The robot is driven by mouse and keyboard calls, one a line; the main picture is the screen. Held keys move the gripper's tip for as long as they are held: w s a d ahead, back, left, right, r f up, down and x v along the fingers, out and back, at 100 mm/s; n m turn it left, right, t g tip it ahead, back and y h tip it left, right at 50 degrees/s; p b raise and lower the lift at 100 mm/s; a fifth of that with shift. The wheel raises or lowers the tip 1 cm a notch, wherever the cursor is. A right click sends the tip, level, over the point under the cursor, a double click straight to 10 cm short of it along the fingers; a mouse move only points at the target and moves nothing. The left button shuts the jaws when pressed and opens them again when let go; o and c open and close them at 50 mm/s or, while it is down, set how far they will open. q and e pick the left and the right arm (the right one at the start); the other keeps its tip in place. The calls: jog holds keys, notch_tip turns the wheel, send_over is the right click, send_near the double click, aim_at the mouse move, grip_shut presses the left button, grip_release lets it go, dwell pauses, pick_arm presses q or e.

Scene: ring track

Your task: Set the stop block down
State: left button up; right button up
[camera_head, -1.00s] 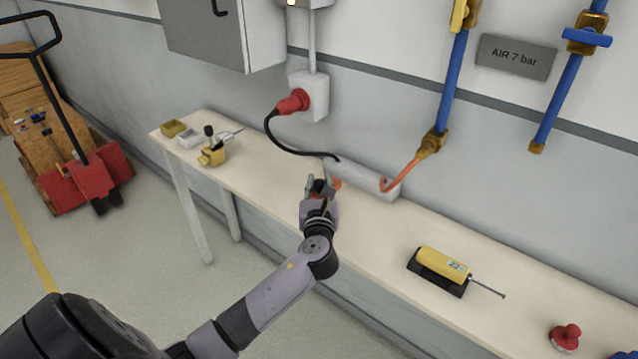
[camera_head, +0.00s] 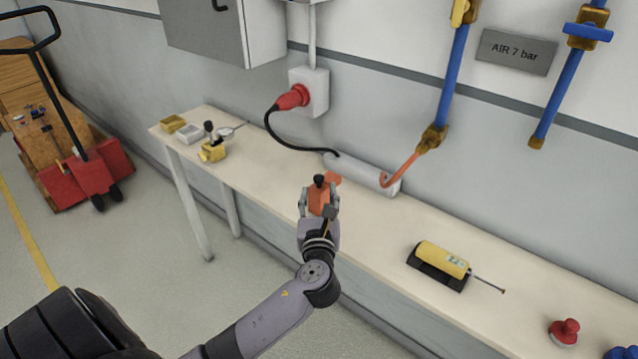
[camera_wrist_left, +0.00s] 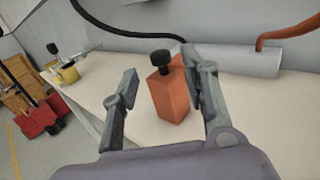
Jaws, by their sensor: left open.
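The stop block is an orange block with a black knob on top (camera_head: 318,198). It stands upright on the bench (camera_head: 262,190), near the front edge. In the left wrist view the orange block (camera_wrist_left: 169,98) stands between and just beyond the two fingers, nearer the right one. My left gripper (camera_head: 320,203) is open around the near side of the block. In the left wrist view its fingers (camera_wrist_left: 160,100) are spread, with a clear gap on the left side of the block.
A grey cylinder (camera_head: 362,174) with a black cable and an orange hose lies behind the block. A yellow device (camera_head: 440,260) and a red knob (camera_head: 564,333) are to the right. A yellow clamp-like item (camera_head: 212,150) and small trays (camera_head: 188,132) are at the left end.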

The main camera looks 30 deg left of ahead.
pick_arm(q)
jog(key=shift+v, duration=2.55)
